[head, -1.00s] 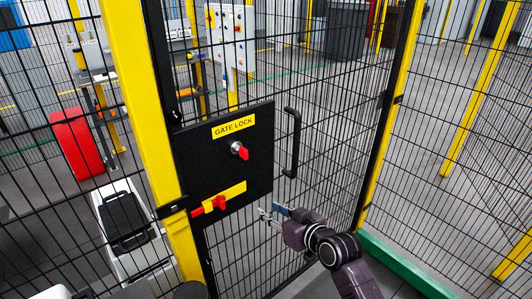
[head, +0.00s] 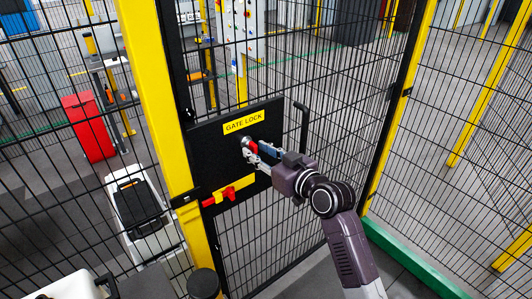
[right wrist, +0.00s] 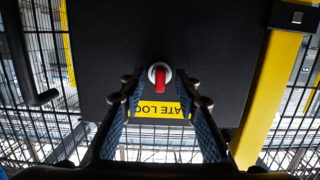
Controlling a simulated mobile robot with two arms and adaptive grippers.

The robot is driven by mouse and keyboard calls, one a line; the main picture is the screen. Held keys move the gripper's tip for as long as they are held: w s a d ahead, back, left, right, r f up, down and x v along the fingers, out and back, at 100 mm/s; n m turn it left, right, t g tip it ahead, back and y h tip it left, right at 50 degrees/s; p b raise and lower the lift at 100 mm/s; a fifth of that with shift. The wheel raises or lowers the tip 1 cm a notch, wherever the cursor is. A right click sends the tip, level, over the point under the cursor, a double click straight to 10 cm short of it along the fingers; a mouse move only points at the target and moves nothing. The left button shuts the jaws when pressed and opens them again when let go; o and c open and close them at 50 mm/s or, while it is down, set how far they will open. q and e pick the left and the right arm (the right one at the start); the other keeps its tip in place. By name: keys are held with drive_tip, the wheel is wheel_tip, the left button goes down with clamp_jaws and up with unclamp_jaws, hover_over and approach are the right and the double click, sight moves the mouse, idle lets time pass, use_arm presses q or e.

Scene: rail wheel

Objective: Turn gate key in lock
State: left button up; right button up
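The red key (head: 254,147) sits in a round silver lock on the black gate lock plate (head: 205,150), under the yellow GATE LOCK label (head: 244,122). In the right wrist view the key (right wrist: 157,78) stands upright in the picture, in front of the silver lock face. My right gripper (head: 257,149) is at the lock. In the right wrist view its two fingers (right wrist: 158,86) are apart, one on each side of the key, with a visible gap to it. The fingers partly hide the key in the head view. My left gripper is out of view.
A black handle (head: 302,128) stands right of the plate. A red and yellow latch (head: 228,192) is on the plate's lower part. A yellow post (head: 158,110) and black mesh surround the gate. A red box (head: 89,127) stands behind the mesh at left.

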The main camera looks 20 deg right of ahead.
drive_tip(key=shift+w+a+f, duration=0.1)
drive_tip(key=shift+w+a, duration=0.1)
drive_tip(key=shift+w, duration=0.25)
clamp_jaws()
drive_tip(key=shift+n, duration=1.5)
drive_tip(key=shift+n+t+h, duration=0.4)
drive_tip(key=shift+n+h, duration=0.2)
drive_tip(key=shift+n, duration=0.9)
